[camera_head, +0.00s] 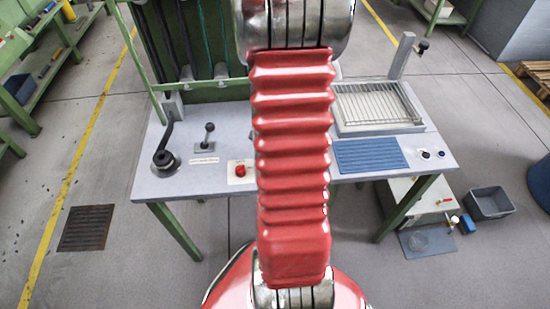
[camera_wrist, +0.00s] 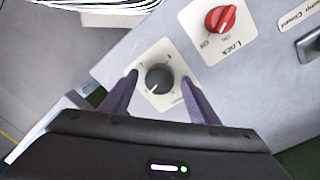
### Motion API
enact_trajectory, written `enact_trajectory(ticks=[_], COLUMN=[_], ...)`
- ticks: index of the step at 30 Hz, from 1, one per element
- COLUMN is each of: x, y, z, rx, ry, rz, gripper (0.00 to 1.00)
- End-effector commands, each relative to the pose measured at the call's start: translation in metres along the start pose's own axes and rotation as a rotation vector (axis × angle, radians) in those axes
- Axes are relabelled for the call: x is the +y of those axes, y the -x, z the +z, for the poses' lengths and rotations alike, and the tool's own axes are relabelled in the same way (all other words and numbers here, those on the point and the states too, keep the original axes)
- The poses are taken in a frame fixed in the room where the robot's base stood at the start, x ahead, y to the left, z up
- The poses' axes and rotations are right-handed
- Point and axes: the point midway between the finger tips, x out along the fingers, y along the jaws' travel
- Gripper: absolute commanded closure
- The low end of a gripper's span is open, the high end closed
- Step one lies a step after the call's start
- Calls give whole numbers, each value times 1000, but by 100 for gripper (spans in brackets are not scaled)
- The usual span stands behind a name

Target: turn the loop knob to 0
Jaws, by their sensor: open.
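In the wrist view, a dark round knob (camera_wrist: 159,79) stands on a small pale plate (camera_wrist: 163,53) with dial marks too small to read. It seems to be the loop knob; its label is not legible. A light pointer mark on it points towards the lower left of the picture. My gripper (camera_wrist: 159,77) is open, its two purple fingers on either side of the knob in the picture. I cannot tell whether they touch it or are still above it. In the head view, my red arm hides this knob and my gripper.
A red knob (camera_wrist: 221,19) labelled Lock sits close by and also shows in the head view (camera_head: 240,170). A lever (camera_head: 206,135) and a black crank (camera_head: 166,157) stand further left on the bench (camera_head: 215,185). A wire-topped tray (camera_head: 378,103) is at right.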

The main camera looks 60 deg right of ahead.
Motion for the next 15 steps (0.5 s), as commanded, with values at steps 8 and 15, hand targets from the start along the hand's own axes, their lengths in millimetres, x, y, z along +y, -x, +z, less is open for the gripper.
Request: enact_trajectory(ticks=[8, 15], x=[0, 0], y=[0, 0], z=[0, 0], rx=[0, 0], ry=[0, 0], rz=[0, 0], gripper=[54, 71])
